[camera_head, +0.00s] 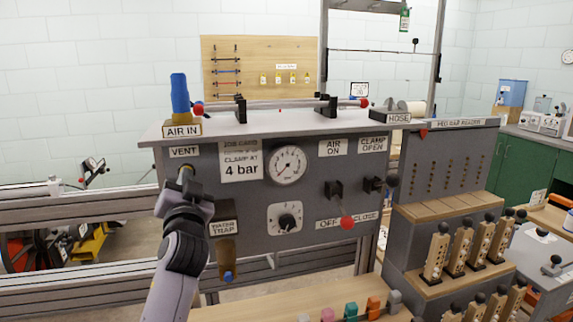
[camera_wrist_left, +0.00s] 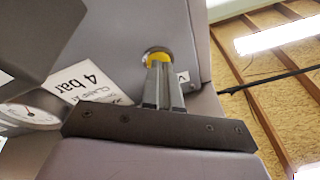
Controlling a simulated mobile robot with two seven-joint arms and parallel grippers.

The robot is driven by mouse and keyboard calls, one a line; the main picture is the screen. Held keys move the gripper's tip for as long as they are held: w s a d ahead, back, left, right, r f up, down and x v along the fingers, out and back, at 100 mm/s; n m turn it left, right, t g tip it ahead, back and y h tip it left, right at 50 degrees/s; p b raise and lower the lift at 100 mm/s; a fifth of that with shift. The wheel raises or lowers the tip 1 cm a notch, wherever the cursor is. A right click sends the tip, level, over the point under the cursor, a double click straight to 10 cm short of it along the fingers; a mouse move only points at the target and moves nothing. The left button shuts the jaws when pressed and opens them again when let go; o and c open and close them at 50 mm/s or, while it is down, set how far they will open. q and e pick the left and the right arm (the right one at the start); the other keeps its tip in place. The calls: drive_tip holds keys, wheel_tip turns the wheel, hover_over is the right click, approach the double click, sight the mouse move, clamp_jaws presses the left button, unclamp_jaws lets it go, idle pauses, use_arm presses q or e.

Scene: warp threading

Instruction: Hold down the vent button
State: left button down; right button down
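The grey pneumatic panel (camera_head: 250,190) has a VENT label (camera_head: 184,152) at its upper left. Just below that label, my left gripper (camera_head: 186,172) reaches up to the panel face and covers the button in the head view. In the left wrist view, the yellow vent button (camera_wrist_left: 158,59) sits in a round metal ring on the panel. The narrow fingers of my left gripper (camera_wrist_left: 160,72) are together, with their tips at the button and seemingly touching it. How far the button is pressed in cannot be told. My right gripper is not in view.
The pressure gauge (camera_head: 287,165) sits right of the "4 bar" card (camera_head: 240,160). A regulator knob (camera_head: 287,220) and a red-tipped lever (camera_head: 347,222) are lower on the panel. The water trap (camera_head: 226,255) hangs close right of my left arm. Wooden-handled pieces (camera_head: 437,252) stand at right.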

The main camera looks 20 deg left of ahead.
use_arm(q)
drive_tip(key=r+v, duration=0.1)
drive_tip(key=v, duration=0.5)
drive_tip(key=shift+s+d+r, duration=0.15)
drive_tip(key=shift+s+d, duration=0.1)
drive_tip(key=shift+s, duration=0.25)
idle(0.5)
